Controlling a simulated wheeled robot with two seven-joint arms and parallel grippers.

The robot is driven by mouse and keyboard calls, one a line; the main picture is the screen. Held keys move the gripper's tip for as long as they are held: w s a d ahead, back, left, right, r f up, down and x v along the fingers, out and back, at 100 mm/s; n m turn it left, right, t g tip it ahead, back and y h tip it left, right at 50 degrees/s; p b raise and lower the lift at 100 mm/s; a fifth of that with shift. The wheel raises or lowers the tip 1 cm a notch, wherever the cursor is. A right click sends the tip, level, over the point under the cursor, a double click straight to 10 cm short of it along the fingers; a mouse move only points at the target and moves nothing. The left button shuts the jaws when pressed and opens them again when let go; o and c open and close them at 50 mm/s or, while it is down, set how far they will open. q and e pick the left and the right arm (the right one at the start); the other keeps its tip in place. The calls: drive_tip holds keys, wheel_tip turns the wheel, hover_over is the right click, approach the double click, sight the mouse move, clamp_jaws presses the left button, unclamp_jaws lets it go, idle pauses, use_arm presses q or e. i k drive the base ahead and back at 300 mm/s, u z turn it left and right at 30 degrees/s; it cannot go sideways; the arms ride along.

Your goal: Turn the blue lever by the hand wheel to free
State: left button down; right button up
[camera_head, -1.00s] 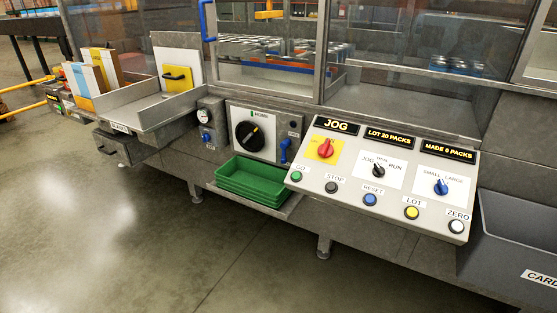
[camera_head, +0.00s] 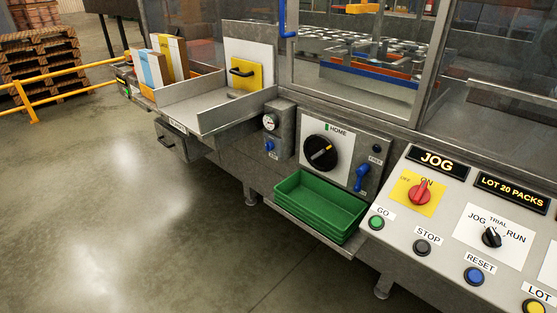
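Neither of my grippers shows in the head view.
Green stacked trays (camera_head: 320,207) sit on a shelf below the wheel. A sloped control panel (camera_head: 450,232) with knobs and buttons juts out at the right. A gauge box (camera_head: 277,130) and a metal chute (camera_head: 237,112) stand to the left. The floor in front is clear.

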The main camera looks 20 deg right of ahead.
sight(361, 172)
drive_tip(key=u, duration=0.3)
drive_tip(key=i, duration=1.5)
drive_tip(key=z, duration=1.2)
drive_tip(key=i, duration=0.75)
drive_tip(key=z, duration=0.75)
